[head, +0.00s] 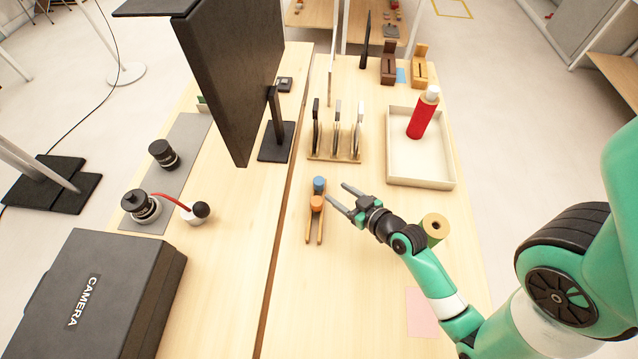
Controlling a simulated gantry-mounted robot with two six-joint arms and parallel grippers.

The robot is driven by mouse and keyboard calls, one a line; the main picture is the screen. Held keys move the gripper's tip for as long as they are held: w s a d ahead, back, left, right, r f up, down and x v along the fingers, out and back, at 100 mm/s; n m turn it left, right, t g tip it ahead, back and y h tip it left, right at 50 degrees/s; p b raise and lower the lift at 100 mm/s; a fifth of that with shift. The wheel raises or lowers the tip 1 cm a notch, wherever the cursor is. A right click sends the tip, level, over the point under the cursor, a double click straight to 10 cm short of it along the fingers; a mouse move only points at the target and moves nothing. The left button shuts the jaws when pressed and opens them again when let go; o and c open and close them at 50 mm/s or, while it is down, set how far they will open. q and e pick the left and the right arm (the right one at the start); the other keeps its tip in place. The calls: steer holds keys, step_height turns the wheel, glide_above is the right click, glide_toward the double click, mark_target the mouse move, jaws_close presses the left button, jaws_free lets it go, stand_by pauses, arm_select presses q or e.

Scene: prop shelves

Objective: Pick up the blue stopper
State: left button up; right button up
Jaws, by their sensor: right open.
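The blue stopper (319,184) is a small blue cylinder at the far end of a small wooden holder (310,229) in the middle of the table. An orange stopper (316,203) sits just in front of it on the same holder. My right gripper (338,194) is just to the right of the stoppers, with its two fingers apart and pointing left towards them. Nothing is between the fingers. The picture does not show clearly how high the fingertips are above the table. My left gripper is not in view.
Behind the stoppers stands a wooden rack (334,156) with upright slabs. A white tray (420,176) holds a red bottle (423,114). A tape roll (435,228) is beside my right wrist. A black monitor (232,70) and a camera case (100,295) are at left. Bare table lies in front of the holder.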

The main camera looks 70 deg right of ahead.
mark_target(321, 182)
steer(key=b+x, duration=0.2)
steer(key=x, duration=0.6)
steer(key=shift+f, duration=0.2)
steer(key=shift+s, duration=0.1)
steer(key=shift+c, duration=0.2)
jaws_close()
